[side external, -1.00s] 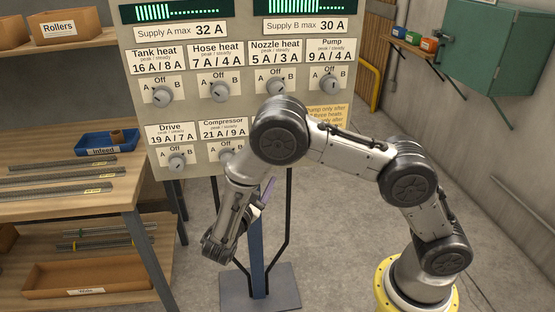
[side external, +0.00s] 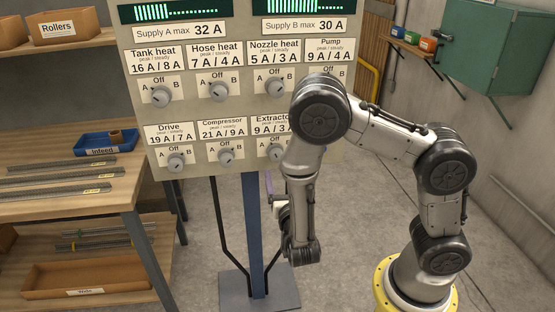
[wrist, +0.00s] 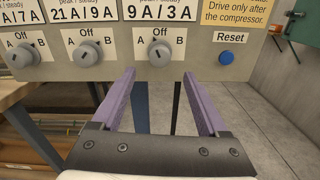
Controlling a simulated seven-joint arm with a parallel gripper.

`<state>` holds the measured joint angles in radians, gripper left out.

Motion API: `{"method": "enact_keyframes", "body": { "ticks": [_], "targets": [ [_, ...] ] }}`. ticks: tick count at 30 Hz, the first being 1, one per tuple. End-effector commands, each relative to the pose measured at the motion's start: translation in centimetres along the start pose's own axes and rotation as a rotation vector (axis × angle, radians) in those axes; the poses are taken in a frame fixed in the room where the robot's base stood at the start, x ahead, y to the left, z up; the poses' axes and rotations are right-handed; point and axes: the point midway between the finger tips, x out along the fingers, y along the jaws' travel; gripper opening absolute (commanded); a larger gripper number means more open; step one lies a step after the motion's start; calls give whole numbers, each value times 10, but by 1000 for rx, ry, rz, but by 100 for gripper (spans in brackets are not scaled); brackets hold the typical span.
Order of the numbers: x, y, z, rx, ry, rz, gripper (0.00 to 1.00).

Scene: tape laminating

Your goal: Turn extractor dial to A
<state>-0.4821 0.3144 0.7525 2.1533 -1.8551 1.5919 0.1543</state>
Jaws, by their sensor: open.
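The extractor dial (side external: 277,152) is a round grey knob on the lower row of the panel, at the right end of the row visible in the side view. In the wrist view the extractor dial (wrist: 160,51) has A at its left, Off above and B at its right; its exact pointer setting is too small to tell. My gripper (wrist: 159,74) is open, with two purple fingers spread below and in front of this dial, apart from it and empty. In the side view the fingers are mostly hidden behind my wrist.
The compressor dial (wrist: 89,52) and drive dial (wrist: 24,54) lie left of the extractor dial. A blue Reset button (wrist: 227,57) is at its right. A wooden shelf unit (side external: 130,205) stands at left.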

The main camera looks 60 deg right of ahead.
Motion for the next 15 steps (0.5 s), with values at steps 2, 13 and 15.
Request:
{"method": "enact_keyframes", "body": {
  "ticks": [2, 13, 15],
  "targets": [
    [14, -1, 0, 1, -1, -6, 77],
    [68, -1, 0, 2, -1, -5, 77],
    [75, 0, 0, 1, 0, -4, 77]
  ]
}}
